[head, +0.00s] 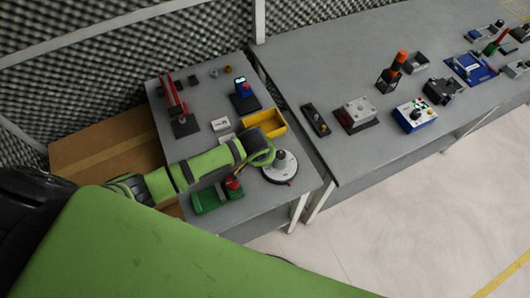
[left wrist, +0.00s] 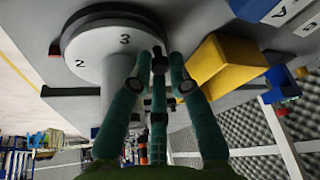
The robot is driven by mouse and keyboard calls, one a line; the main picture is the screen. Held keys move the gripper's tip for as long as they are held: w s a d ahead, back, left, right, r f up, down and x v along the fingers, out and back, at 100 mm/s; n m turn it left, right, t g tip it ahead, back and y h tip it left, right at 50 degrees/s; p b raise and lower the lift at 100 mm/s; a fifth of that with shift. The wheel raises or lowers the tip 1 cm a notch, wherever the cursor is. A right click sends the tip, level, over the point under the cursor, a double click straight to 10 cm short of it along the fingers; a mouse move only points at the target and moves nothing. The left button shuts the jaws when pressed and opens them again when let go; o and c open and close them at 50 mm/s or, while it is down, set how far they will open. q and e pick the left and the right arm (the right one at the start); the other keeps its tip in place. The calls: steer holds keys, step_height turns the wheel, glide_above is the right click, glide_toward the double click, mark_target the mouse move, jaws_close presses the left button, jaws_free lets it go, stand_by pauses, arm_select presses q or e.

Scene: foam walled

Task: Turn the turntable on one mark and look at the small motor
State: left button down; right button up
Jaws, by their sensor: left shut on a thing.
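The round light-grey turntable (head: 279,172) sits near the front right corner of the small table. A small grey upright piece, perhaps the small motor (head: 281,155), stands on it. In the left wrist view the turntable (left wrist: 92,48) shows the marks 2 and 3, and a grey cylinder stands in front of it, partly behind a finger. My left gripper (head: 266,157) is at the turntable's far left rim. In the left wrist view its fingers (left wrist: 160,70) close around a small dark piece at the rim, perhaps a peg. My right gripper is not in view.
A yellow bin (head: 264,119) stands just behind the turntable. A green tray (head: 207,200) and a red-topped item (head: 233,183) are to its left. A red device (head: 173,99) and a blue device (head: 243,90) stand farther back. A longer bench (head: 345,90) with several devices adjoins on the right.

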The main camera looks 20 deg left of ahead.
arm_select(q)
steer(key=shift+w+r, duration=0.2)
steer(key=c, duration=1.2)
jaws_free()
steer(key=shift+s, duration=0.1)
steer(key=shift+f, duration=0.1)
steer(key=shift+s, duration=0.1)
steer(key=v, duration=1.2)
